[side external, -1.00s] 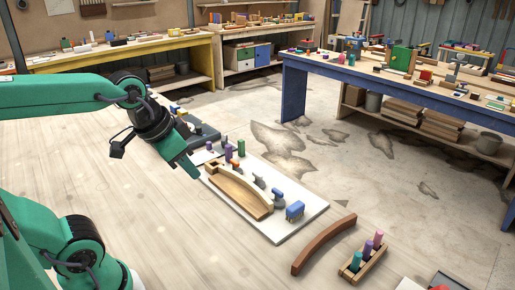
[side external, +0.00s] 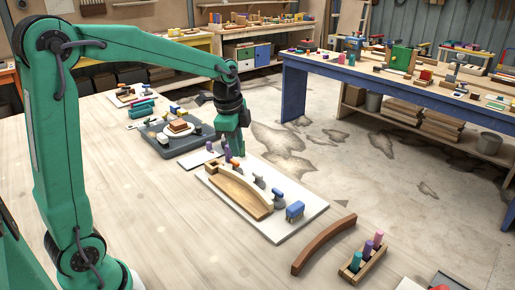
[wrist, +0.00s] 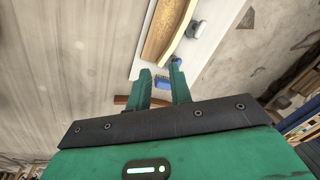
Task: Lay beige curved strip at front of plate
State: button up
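The white plate (side external: 297,222) lies on the table and also shows in the wrist view (wrist: 205,45). On it is a tan curved wooden block (side external: 238,193), also in the wrist view (wrist: 160,25). A paler beige curved strip (side external: 252,187) runs along the block's curved edge and seems to touch it; it also shows in the wrist view (wrist: 178,32). My gripper (side external: 236,153) points down over the plate's far end. Its fingers (wrist: 164,88) stand apart in the wrist view, with nothing seen held between them. The fingertips are partly hidden in the side view.
Small clamp-like pieces (side external: 278,194) and a blue block (side external: 295,210) stand along the strip's outer side. A brown curved bar (side external: 322,245) and a peg rack (side external: 362,262) lie nearer. A grey tray (side external: 172,146) lies beyond. The table's left part is clear.

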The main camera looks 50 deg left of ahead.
aim_at(248, 180)
jog(key=w+a+f+m, duration=0.1)
jog(key=w+f, duration=0.1)
jog(key=f, duration=0.1)
jog(key=w+a+f+m+g, duration=0.1)
jog(key=w+a+f+m, duration=0.1)
jog(key=w+f, duration=0.1)
jog(key=w+a+f+m, duration=0.2)
jog(key=f, duration=0.1)
jog(key=shift+w+a+f+g, duration=0.1)
jog(key=shift+w+f+g, duration=0.1)
jog(key=shift+f+g, duration=0.15)
jog(key=shift+w+a+f+m, duration=0.25)
jog(key=shift+w+f+m, duration=0.05)
jog(key=shift+f+m, duration=0.2)
jog(key=shift+f, duration=3.9)
grip_shut()
